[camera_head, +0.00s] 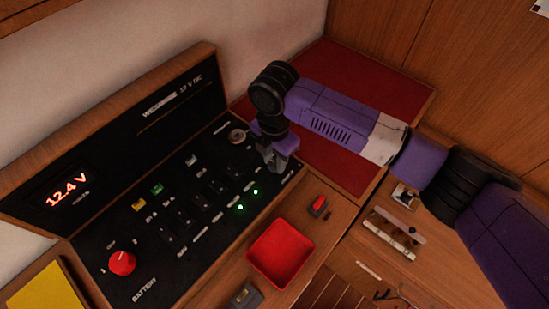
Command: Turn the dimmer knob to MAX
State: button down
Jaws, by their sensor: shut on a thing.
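My gripper (279,161) points down at the right end of the black switch panel (120,213). Its grey fingers are closed at the panel's face, on what appears to be the dimmer knob. The knob is hidden behind the fingers, so its pointer and its setting cannot be read. Small white lettering lies on the panel near the fingers, too small to read.
A silver round fitting (238,135) sits just left of my gripper. The panel also holds black switches, two green lights and a red battery knob (121,262). A red tray (282,253) and a small red-topped item (318,206) lie in front.

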jog(key=shift+r, duration=0.1)
jog(key=m+p, duration=0.2)
jog(key=m, duration=0.3)
jog(key=shift+s, duration=0.1)
jog(key=m, duration=1.2)
jog(key=shift+m, duration=0.4)
jog(key=m, duration=0.5)
jog(key=shift+m, duration=0.3)
jog(key=c, duration=1.1)
grip_release()
jog(key=shift+o, duration=0.2)
